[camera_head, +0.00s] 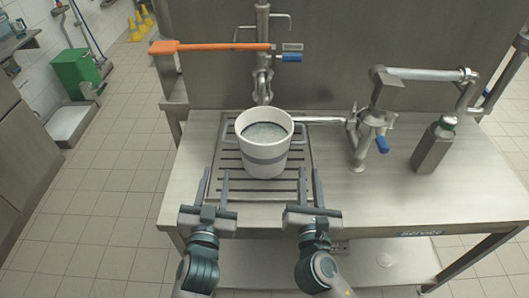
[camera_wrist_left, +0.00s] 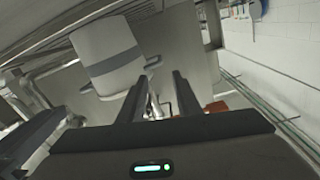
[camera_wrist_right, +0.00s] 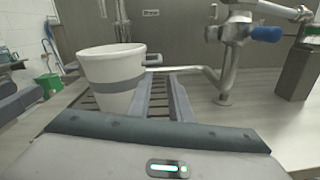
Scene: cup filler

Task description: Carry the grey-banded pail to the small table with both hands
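The white pail (camera_head: 264,158) with a grey band stands upright on a slatted grate (camera_head: 232,187) on the steel counter. It has a side handle on its left and right, and greyish contents show inside. My left gripper (camera_head: 214,180) is open and empty, in front of the pail's left side. My right gripper (camera_head: 310,183) is open and empty, in front of its right side. Neither touches the pail. The pail also shows in the left wrist view (camera_wrist_left: 102,50) and the right wrist view (camera_wrist_right: 112,75). I cannot make out a separate small table.
A steel tap column (camera_head: 263,75) with an orange lever (camera_head: 210,47) rises behind the pail. A blue-handled tap (camera_head: 372,130) and a square bottle (camera_head: 433,145) stand on the right. The front right counter is bare. A green bin (camera_head: 77,72) stands far left; floor beside the counter is clear.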

